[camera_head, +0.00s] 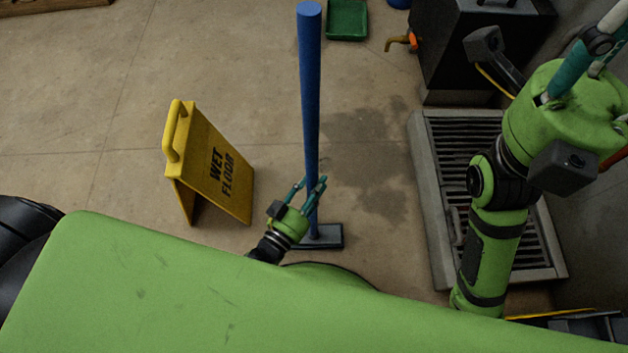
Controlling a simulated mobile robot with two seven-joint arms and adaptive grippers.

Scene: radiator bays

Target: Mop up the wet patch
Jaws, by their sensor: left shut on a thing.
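A mop with a long blue handle (310,90) stands nearly upright, its dark flat head (328,236) low at the floor. My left gripper (312,192) is shut on the lower part of the handle, just above the head. The wet patch (380,204) shows as dark, uneven blotches on the concrete, right of the handle and reaching farther back. The mop head is at the near left of the patch. My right gripper (590,60) is raised at the upper right, partly cut off by the frame edge; its opening is unclear.
A yellow wet-floor sign (228,178) stands left of the mop. A floor grate (432,190) with a pale frame lies to the right, partly behind my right arm. A dark cabinet (440,50), an orange-handled tap (412,42) and a green tray (347,20) are at the back.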

